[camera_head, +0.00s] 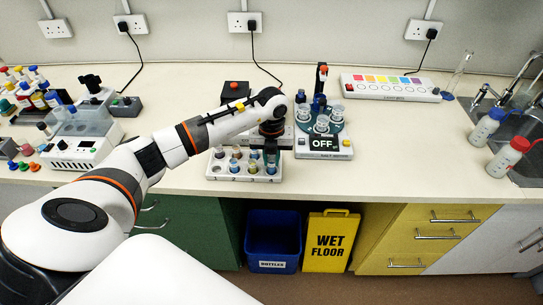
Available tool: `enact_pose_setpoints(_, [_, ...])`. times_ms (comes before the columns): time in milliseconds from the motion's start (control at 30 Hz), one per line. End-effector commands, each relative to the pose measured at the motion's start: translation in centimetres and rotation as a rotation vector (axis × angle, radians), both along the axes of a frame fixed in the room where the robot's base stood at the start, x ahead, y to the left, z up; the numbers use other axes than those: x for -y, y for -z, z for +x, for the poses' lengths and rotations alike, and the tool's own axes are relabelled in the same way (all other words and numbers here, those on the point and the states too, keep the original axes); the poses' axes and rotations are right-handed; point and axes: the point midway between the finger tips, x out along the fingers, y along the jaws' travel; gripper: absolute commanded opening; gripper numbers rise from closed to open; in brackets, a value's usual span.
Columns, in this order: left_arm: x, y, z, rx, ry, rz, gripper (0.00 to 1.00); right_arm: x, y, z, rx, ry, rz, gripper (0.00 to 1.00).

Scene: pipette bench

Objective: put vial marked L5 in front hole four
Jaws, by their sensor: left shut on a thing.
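A pale vial rack (232,178) with holes in rows stands near the front edge of the bench. Several small vials stand in it, mostly towards its back and right; their markings are too small to read. My left gripper (271,158) points down over the right end of the rack and is shut on a vial (271,169). The held vial is low at the rack, partly hidden by the fingers; I cannot tell whether it sits in a hole. My right gripper is not in view.
A device reading OFF (324,143) with a round carousel stands close to the right of the rack. A white machine (83,143) and colourful-capped bottles are at the left. Wash bottles (487,127) stand by the sink at the right. The bench front between them is clear.

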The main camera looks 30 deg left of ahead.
Motion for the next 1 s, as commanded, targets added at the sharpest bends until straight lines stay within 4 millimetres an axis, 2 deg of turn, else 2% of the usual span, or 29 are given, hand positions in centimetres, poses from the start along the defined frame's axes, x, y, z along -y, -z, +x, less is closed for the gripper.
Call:
enact_pose_setpoints(233, [0.0, 0.8, 0.0, 0.000, -0.001, 0.000, 0.00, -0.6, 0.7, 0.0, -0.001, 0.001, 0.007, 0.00])
enact_pose_setpoints(267, [0.0, 0.7, 0.0, 0.000, -0.001, 0.000, 0.26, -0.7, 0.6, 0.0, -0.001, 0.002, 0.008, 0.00])
enact_pose_setpoints(367, [0.0, 0.6, 0.0, 0.000, -0.001, 0.000, 0.43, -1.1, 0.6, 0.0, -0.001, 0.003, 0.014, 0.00])
enact_pose_setpoints(733, [0.0, 0.0, 0.0, 0.001, -0.001, -0.001, 0.43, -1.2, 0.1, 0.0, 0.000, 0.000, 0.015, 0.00])
enact_pose_setpoints(767, [0.0, -0.3, 0.0, 0.001, 0.000, -0.001, 0.43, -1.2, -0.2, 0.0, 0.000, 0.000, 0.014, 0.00])
enact_pose_setpoints(867, [0.0, -1.3, 0.1, 0.005, 0.000, 0.000, 0.43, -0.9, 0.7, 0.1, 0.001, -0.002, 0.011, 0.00])
enact_pose_setpoints(1000, [0.0, -4.3, 0.2, 0.009, 0.000, -0.001, 0.43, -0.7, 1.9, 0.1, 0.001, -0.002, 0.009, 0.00])
